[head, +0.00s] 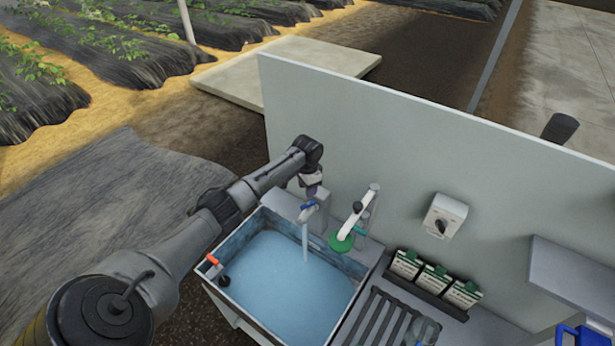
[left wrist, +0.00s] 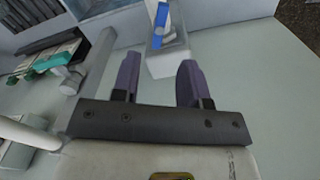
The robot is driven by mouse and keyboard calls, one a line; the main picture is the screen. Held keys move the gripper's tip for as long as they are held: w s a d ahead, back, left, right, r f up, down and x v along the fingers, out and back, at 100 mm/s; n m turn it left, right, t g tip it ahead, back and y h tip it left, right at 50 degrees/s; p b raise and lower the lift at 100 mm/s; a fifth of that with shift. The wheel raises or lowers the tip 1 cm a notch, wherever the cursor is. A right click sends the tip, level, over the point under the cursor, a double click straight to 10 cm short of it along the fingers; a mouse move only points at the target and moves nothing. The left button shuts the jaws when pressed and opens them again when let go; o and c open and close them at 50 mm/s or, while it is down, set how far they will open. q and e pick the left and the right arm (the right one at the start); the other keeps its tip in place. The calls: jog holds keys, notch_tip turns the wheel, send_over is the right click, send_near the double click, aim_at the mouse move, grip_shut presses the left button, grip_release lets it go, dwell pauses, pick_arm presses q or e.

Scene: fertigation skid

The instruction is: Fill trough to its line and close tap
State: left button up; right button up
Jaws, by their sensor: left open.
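The trough (head: 335,320) holds pale blue water (head: 285,285) over its whole floor; I cannot make out a fill line. The tap (head: 318,212) at its back edge has a blue handle (head: 308,205), and a stream of water (head: 305,242) falls from it into the trough. My left gripper (head: 313,190) is just above and behind the tap. In the left wrist view its purple fingers (left wrist: 159,78) are apart and empty, with the tap body (left wrist: 167,60) and blue handle (left wrist: 161,24) just beyond them. My right gripper is out of view.
A white pipe with a green end (head: 341,243) stands right of the tap. Several green-and-white boxes (head: 435,279) sit in a black tray. A grey dial box (head: 445,216) is on the pale back panel (head: 400,140). An orange-tipped fitting (head: 212,259) is at the trough's left side.

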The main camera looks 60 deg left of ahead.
pick_arm(q)
jog(key=shift+r+b, duration=0.4)
jog(key=shift+r, duration=2.5)
